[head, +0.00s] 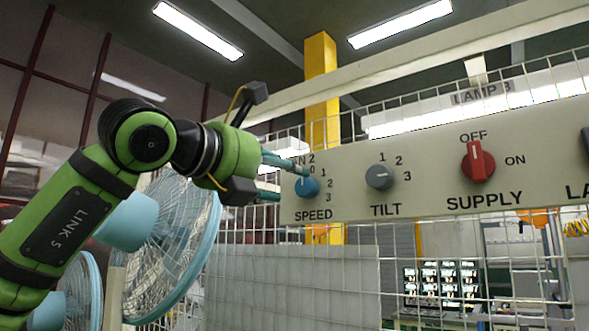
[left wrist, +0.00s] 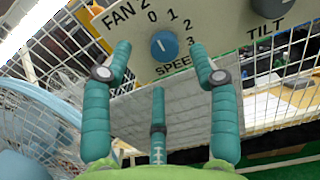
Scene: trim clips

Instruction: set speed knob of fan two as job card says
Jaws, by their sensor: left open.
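The blue speed knob (head: 307,187) of fan two sits on a beige panel (head: 353,196) above the word SPEED, with marks 0, 1, 2 and 3. It also shows in the left wrist view (left wrist: 164,46), under the label FAN 2. Its white pointer line seems to face the 0. My left gripper (head: 285,178) is open, with its teal fingers reaching toward the knob. In the left wrist view the fingers (left wrist: 160,58) are spread on both sides of the knob and below it; contact cannot be told. I cannot make out a job card. My right gripper is not in view.
A grey TILT knob (head: 380,177) and a red SUPPLY switch (head: 478,161), seemingly at OFF, are to the right on the same panel. A blue fan (head: 172,240) stands behind my left arm. Wire mesh (head: 430,240) runs behind and below the panel.

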